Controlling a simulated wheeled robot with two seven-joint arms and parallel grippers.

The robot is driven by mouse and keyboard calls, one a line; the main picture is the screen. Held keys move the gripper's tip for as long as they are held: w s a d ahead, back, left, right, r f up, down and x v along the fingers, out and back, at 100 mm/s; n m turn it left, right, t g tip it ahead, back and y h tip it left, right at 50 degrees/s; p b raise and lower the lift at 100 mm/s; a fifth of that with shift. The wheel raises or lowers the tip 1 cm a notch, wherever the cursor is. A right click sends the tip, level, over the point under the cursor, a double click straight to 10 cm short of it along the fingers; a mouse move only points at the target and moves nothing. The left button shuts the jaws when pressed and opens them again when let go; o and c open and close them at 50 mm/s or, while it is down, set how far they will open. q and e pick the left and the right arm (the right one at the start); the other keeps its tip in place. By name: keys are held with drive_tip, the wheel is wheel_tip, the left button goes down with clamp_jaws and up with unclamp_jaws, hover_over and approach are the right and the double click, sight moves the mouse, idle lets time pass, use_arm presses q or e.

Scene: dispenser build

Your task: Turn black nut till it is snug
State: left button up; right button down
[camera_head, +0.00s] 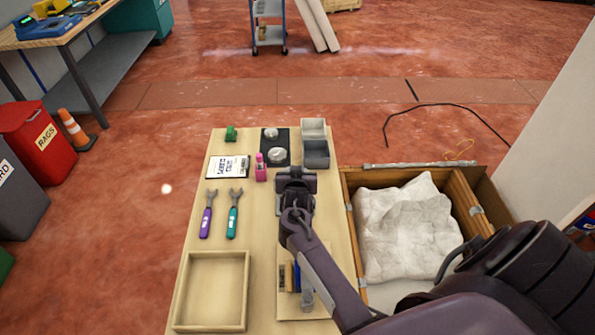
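My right gripper (296,183) is over the wooden table, just in front of the grey bins. My own wrist and the high angle hide its fingertips, so I cannot tell whether it is open or shut. I cannot make out the black nut; the gripper or arm may hide it. A wooden base board (289,308) lies at the table's front right, partly under my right arm. It carries a blue part (296,279) and a grey metal cylinder (307,298). A purple wrench (207,214) and a teal wrench (233,214) lie left of the gripper. My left gripper is not in view.
A black plate with silver discs (277,154), a pink bottle (261,170), a printed card (228,167) and grey bins (316,152) stand at the back. An empty wooden tray (212,328) is front left. A crate (451,184) with white wrapping adjoins the table's right.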

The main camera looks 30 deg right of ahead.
idle(0.4)
drive_tip(key=c, duration=1.4)
unclamp_jaws()
